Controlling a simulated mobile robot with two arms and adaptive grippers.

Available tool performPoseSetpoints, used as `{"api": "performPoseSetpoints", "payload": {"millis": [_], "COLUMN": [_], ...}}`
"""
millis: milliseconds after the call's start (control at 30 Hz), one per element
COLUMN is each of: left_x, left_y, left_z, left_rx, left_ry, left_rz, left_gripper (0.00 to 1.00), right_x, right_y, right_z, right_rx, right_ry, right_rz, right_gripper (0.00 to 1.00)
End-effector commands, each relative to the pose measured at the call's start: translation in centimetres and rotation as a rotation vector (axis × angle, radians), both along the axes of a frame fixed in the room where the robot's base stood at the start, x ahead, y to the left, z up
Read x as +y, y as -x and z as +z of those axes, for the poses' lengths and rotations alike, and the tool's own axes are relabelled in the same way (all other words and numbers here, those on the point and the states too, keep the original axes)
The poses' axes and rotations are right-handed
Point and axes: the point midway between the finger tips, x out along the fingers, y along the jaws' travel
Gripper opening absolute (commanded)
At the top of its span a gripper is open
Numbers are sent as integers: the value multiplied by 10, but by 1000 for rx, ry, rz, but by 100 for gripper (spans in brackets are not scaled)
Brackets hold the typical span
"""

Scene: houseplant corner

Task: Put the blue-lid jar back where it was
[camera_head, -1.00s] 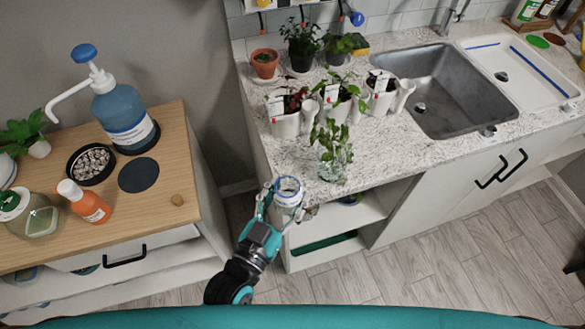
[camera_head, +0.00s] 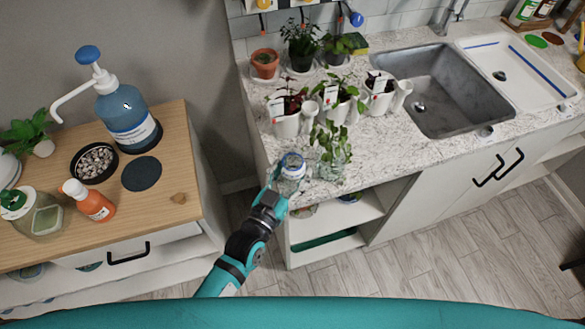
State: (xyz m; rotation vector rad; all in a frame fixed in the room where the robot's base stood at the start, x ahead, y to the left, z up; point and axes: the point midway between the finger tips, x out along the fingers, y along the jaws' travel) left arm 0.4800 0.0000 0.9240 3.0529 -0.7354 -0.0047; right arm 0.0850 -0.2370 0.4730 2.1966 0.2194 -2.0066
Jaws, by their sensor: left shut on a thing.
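The blue-lid jar (camera_head: 292,170) is a small clear jar with a blue band around its top. My left gripper (camera_head: 289,181) is shut on it and holds it roughly upright at the front left edge of the speckled counter (camera_head: 395,146). I cannot tell whether the jar's base touches the counter. The jar is just left of a glass vessel with a leafy cutting (camera_head: 331,170), very close to it. My right gripper is out of view.
White pots with seedlings (camera_head: 286,127) stand behind the jar, and the sink (camera_head: 440,90) is to the right. A wooden-topped cabinet (camera_head: 170,207) at left carries a pump bottle (camera_head: 129,118), a pebble dish (camera_head: 94,163), an orange bottle (camera_head: 92,205) and an empty dark round mat (camera_head: 141,174).

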Motion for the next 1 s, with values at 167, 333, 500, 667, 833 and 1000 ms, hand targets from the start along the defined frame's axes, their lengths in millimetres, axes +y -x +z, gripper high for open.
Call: {"api": "performPoseSetpoints", "payload": {"millis": [167,333,500,667,833,1000], "left_x": [0,0,0,0,0,10], "left_y": [0,0,0,0,0,20], "left_z": [1,-4,-3,-2,2,-2], "left_rx": [-3,-2,-1,-1,-2,1], "left_ry": [1,1,0,0,1,0], "left_rz": [0,0,0,0,0,0], "left_gripper": [13,13,74,75,75,75], "right_x": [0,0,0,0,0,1], "right_y": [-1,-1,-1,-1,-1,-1], "right_z": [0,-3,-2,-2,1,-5], "right_rx": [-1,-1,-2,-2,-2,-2], "right_ry": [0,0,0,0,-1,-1], "right_rz": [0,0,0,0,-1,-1], "right_gripper": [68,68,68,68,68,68]}}
